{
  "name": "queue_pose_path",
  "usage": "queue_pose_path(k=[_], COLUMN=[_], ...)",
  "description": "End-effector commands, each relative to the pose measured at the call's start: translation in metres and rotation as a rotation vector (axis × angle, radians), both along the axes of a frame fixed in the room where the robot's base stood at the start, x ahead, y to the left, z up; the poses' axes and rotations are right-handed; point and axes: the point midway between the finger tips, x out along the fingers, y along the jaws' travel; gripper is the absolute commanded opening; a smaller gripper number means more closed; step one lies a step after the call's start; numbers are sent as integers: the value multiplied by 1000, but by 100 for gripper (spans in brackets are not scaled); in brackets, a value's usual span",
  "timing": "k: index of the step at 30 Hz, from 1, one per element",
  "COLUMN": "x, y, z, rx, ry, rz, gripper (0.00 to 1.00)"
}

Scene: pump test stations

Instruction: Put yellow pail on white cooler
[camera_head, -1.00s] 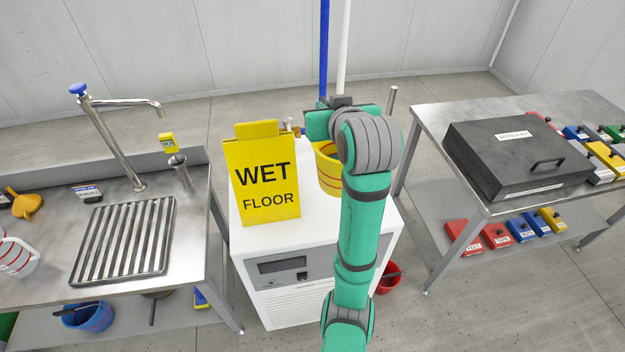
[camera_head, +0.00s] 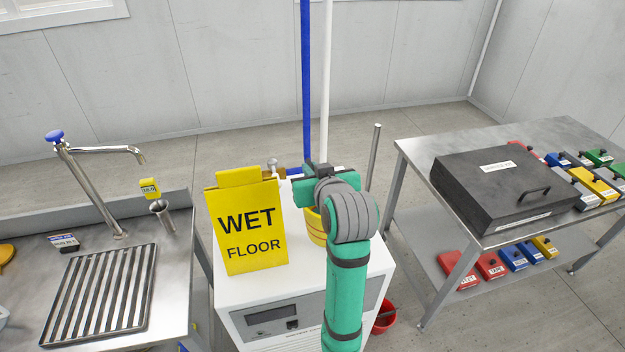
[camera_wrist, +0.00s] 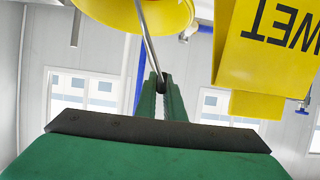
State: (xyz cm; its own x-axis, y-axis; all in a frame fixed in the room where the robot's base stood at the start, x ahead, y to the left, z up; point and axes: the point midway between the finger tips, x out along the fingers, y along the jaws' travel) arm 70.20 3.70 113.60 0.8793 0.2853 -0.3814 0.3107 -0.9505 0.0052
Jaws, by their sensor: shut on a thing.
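The fingers are shut on that handle. In the head view the fingertips are hidden behind my wrist.
A yellow wet-floor sign (camera_head: 246,226) stands on the cooler, left of the pail. A sink bench (camera_head: 180,262) is at left. A steel table (camera_head: 412,150) with a black case (camera_head: 505,188) is at right. A red bucket (camera_head: 384,318) is on the floor beside the cooler.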

Motion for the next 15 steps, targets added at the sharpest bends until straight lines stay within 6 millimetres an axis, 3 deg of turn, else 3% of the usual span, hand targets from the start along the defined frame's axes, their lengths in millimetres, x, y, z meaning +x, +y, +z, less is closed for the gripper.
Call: queue_pose_path(k=[6,15], x=[0,0], y=[0,1], z=[-26,-28], rx=[1,0], ry=[-1,-2], rz=[0,1], gripper=[0,0])
